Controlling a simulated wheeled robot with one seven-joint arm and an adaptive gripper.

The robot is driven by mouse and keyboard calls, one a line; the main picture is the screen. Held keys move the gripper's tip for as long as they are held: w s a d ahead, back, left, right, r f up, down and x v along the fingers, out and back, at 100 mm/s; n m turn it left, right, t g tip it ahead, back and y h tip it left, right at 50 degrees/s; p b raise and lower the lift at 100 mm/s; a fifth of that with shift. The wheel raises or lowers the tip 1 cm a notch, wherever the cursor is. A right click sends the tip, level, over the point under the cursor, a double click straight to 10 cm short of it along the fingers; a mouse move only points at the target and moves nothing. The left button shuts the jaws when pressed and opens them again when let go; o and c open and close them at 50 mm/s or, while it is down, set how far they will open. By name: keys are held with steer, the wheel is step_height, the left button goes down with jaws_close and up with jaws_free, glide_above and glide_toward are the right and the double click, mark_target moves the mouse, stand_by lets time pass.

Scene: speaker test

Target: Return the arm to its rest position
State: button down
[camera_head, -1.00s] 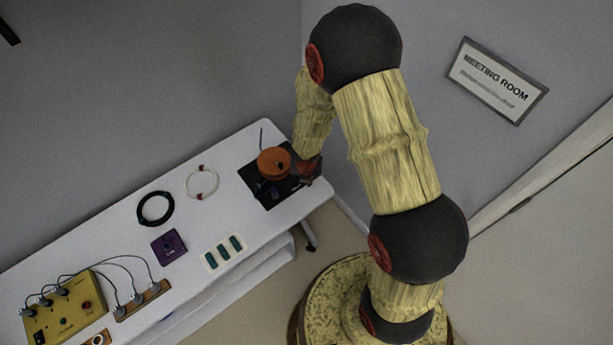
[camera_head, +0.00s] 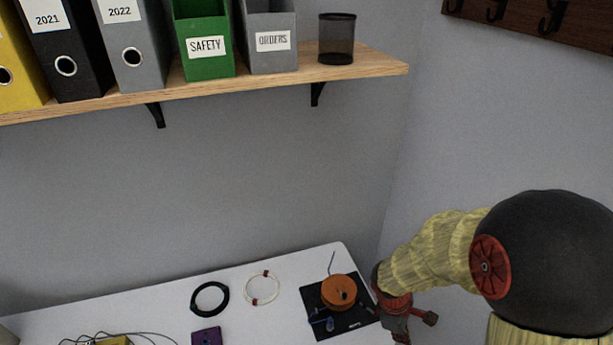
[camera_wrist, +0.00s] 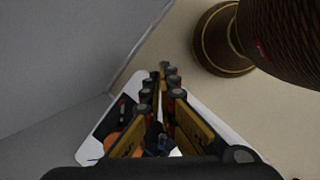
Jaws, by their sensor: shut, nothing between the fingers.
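My gripper (camera_wrist: 164,78) is in the wrist view, its fingers shut together with nothing between them. In the head view only a part of my gripper (camera_head: 400,328) shows, at the bottom edge, just right of the black mat (camera_head: 349,325). My arm comes in from the lower right, with its elbow high at the right edge. An orange spool (camera_head: 338,290) sits on the mat, apart from my gripper. The spool shows partly behind my fingers in the wrist view (camera_wrist: 111,141).
The white table (camera_head: 262,325) carries a black cable ring (camera_head: 196,300), a white cable ring (camera_head: 249,294) and a purple box (camera_head: 206,337). A wooden shelf (camera_head: 240,84) with binders and a mesh cup (camera_head: 337,40) hangs above. Floor (camera_wrist: 165,45) lies beyond my fingertips.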

steer(key=s+a+r+m+t+y+b, duration=0.1)
steer(key=s+a+r+m+t+b, duration=0.2)
steer(key=r, duration=0.7)
steer(key=s+a+r+m+t+y+b, duration=0.2)
steer(key=s+r+m, duration=0.5)
steer(key=r, duration=0.4)
steer(key=shift+s+a+r+m+t+y+b, duration=0.25)
steer(key=shift+a+m+t+b, duration=0.25)
steer(key=shift+a+m+b, duration=0.35)
steer(key=shift+d, duration=0.1)
